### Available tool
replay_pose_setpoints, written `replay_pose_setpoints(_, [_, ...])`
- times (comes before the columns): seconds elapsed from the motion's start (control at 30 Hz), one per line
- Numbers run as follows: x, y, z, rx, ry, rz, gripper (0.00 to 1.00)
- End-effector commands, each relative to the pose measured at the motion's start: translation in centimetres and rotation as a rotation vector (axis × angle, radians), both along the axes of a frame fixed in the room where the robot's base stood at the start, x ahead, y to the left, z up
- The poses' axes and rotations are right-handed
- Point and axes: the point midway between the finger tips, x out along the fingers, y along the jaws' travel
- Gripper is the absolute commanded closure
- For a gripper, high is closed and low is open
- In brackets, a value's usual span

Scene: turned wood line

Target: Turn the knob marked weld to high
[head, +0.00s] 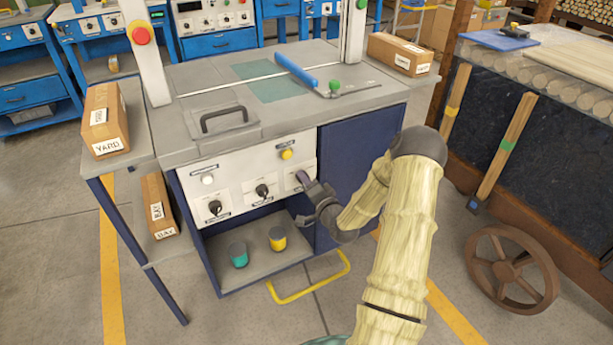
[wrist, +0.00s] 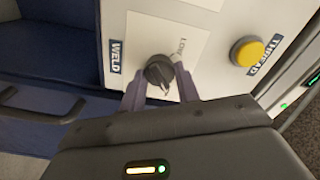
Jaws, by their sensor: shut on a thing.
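The weld knob (wrist: 158,70) is a black round knob on the pale control panel, with a blue WELD label (wrist: 116,57) beside it in the wrist view. The word LOW shows on the plate near the knob. Where its pointer sits is not clear. My gripper (wrist: 160,80) has a finger on each side of the knob and is shut on it. In the head view my gripper (head: 305,182) reaches the right end of the panel (head: 235,190), and its fingers mostly hide the knob there.
Two other black knobs, the left one (head: 214,207) and the middle one (head: 262,190), sit on the same panel. A yellow button (head: 286,154) marked THREAD and a white button (head: 208,179) are above. Teal (head: 238,255) and yellow (head: 277,239) cups stand on the shelf below.

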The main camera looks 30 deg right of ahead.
Motion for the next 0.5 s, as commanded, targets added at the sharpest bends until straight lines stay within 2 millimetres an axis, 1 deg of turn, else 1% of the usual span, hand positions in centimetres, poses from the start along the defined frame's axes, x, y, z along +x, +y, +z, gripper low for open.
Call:
replay_pose_setpoints(0.2, [-0.12,-0.11,-0.07,0.115,0.008,-0.002,0.91])
replay_pose_setpoints(0.5, [-0.08,-0.08,-0.21,0.168,0.010,-0.002,0.91])
